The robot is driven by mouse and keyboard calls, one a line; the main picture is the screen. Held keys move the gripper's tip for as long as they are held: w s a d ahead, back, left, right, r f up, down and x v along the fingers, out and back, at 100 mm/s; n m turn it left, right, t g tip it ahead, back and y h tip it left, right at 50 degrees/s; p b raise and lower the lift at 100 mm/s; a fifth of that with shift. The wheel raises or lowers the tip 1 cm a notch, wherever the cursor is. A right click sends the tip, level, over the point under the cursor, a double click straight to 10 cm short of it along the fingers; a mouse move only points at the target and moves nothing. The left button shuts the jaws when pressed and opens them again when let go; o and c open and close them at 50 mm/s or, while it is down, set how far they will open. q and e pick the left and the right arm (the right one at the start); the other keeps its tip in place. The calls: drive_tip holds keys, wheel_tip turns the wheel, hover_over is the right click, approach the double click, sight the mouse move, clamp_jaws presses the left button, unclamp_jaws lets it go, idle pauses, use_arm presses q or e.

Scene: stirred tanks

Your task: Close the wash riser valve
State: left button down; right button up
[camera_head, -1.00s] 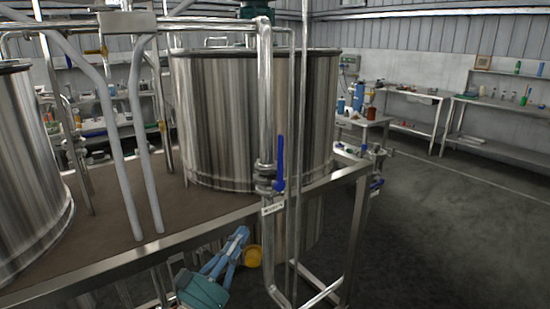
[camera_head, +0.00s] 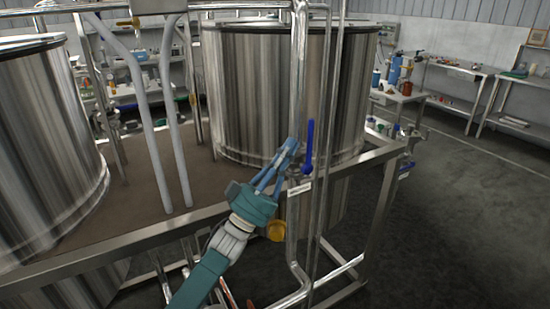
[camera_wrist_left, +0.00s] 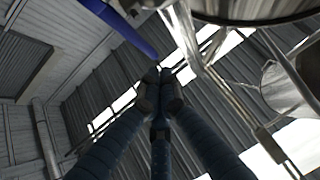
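The wash riser valve sits low on the steel vertical pipe in front of the middle tank. Its blue lever (camera_head: 310,146) points up, roughly along the pipe, and a small white label plate (camera_head: 299,189) is below it. My left gripper (camera_head: 292,147) is just left of the lever, in front of the pipe, its blue fingers pointing up and right. In the left wrist view the fingertips (camera_wrist_left: 159,87) come together with nothing between them. The blue lever (camera_wrist_left: 125,28) passes just beyond them, apparently apart. The label text is unreadable. My right gripper is out of view.
Steel tanks (camera_head: 285,85) stand on a platform with a metal front rail (camera_head: 130,238). Another blue-handled valve (camera_head: 406,168) is on the right. A yellow round part (camera_head: 276,231) is below my gripper. The floor (camera_head: 450,230) at right is clear.

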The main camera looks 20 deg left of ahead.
sight(310, 144)
use_arm(q)
drive_tip(key=shift+w+d+f, duration=0.1)
drive_tip(key=shift+w+d, duration=0.25)
drive_tip(key=shift+w, duration=0.25)
drive_tip(key=shift+w+d, duration=0.3)
drive_tip(key=shift+w, duration=0.3)
drive_tip(key=shift+w+p, duration=0.1)
drive_tip(key=shift+p, duration=0.2)
